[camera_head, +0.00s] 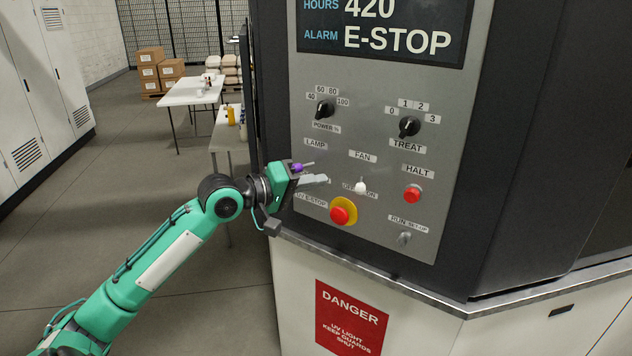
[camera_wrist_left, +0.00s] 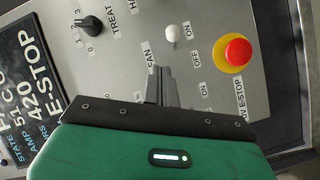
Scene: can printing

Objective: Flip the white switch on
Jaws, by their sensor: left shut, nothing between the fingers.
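A white toggle switch (camera_head: 360,188) sticks out of the grey panel under the FAN label, between OFF and ON. It also shows in the left wrist view (camera_wrist_left: 172,34), past my fingertips. I cannot tell surely which way its lever leans. My left gripper (camera_head: 327,179) is shut and empty, to the left of this switch in the head view and apart from it. Its fingers also show in the left wrist view (camera_wrist_left: 158,72). The gripper hides the panel spot below the LAMP label, so I cannot see whether a switch is there. My right gripper is out of view.
A red UV E-stop button (camera_head: 340,215) in a yellow ring sits just below the gripper. A red HALT button (camera_head: 412,195), a RUN/SET-UP toggle (camera_head: 404,238) and two black knobs, POWER (camera_head: 324,109) and TREAT (camera_head: 409,126), are nearby. A metal ledge (camera_head: 380,279) runs below the panel.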

